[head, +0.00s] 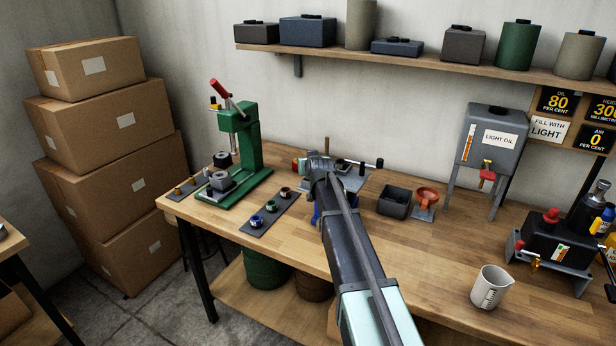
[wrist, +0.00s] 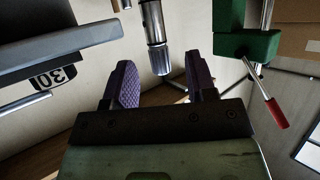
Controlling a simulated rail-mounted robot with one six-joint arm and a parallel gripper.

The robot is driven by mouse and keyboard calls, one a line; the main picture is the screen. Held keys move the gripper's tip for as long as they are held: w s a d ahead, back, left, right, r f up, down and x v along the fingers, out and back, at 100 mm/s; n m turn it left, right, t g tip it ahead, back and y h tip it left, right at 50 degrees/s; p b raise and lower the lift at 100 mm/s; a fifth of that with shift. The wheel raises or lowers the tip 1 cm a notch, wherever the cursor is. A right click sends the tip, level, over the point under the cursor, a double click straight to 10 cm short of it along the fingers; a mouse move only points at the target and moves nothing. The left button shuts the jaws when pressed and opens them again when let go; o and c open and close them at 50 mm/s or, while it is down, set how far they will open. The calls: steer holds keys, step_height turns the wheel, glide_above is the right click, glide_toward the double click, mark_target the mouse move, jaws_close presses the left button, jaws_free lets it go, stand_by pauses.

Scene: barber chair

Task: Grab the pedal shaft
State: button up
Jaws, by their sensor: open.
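In the wrist view, a metal shaft (wrist: 154,37) with a ribbed silvery end comes down from the top edge; I take it for the pedal shaft. My gripper (wrist: 158,82) is open, with a purple textured pad on each side. The shaft's ribbed end shows in the gap between the fingertips, clear of both pads. How deep it sits between them is hard to tell. In the head view, my arm covers most of the gripper area, and I cannot make out the shaft there for sure.
A green press (head: 247,145) with a red handle stands left of my arm, beside a mat (head: 269,213) of small rings. A dark bin (head: 395,202) and orange funnel (head: 426,195) stand right. A white jug (head: 490,287) is near the front.

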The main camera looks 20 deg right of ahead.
steer(key=b+x, duration=0.2)
steer(key=x, duration=0.3)
steer(key=shift+f, duration=0.15)
steer(key=shift+s, duration=0.1)
jaws_close()
